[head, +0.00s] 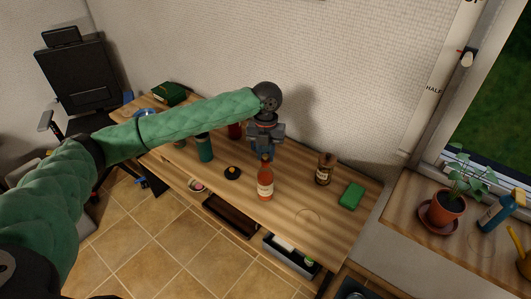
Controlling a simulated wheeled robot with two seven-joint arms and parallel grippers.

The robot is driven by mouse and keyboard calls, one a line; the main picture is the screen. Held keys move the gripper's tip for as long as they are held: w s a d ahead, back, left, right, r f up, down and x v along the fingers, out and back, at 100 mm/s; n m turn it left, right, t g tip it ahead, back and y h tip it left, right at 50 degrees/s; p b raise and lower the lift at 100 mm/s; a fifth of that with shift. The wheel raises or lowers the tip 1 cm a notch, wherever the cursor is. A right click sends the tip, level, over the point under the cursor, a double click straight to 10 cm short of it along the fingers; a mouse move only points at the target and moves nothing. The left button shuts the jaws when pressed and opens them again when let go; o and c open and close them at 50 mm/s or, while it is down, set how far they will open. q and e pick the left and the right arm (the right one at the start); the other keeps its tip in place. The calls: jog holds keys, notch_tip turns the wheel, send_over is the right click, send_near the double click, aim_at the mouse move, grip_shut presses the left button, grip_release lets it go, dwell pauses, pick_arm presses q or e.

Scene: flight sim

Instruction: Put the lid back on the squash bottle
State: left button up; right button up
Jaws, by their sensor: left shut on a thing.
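An orange-red bottle (265,186) with a pale label stands upright on the wooden desk, and I take it as the squash bottle. My left gripper (264,154) points down right at the bottle's top, behind or over its neck. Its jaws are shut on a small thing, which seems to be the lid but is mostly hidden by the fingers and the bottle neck. I cannot tell whether the lid touches the bottle. My right gripper is not in view.
On the desk (290,213) stand a brown bottle (324,169), a green block (351,196), a dark round item (232,173) and a teal cup (204,147). An open drawer (292,254) juts out in front. A potted plant (442,210) is at right.

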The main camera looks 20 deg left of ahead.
pick_arm(q)
jog(key=shift+r+p, duration=0.15)
jog(key=shift+p, duration=0.65)
dwell(0.8)
jog(key=shift+p, duration=0.7)
dwell(1.5)
jog(key=shift+f, duration=0.2)
jog(key=o, duration=1.5)
jog(key=shift+r, duration=0.15)
jog(key=shift+r+p, duration=2.9)
jog(key=shift+r, duration=0.5)
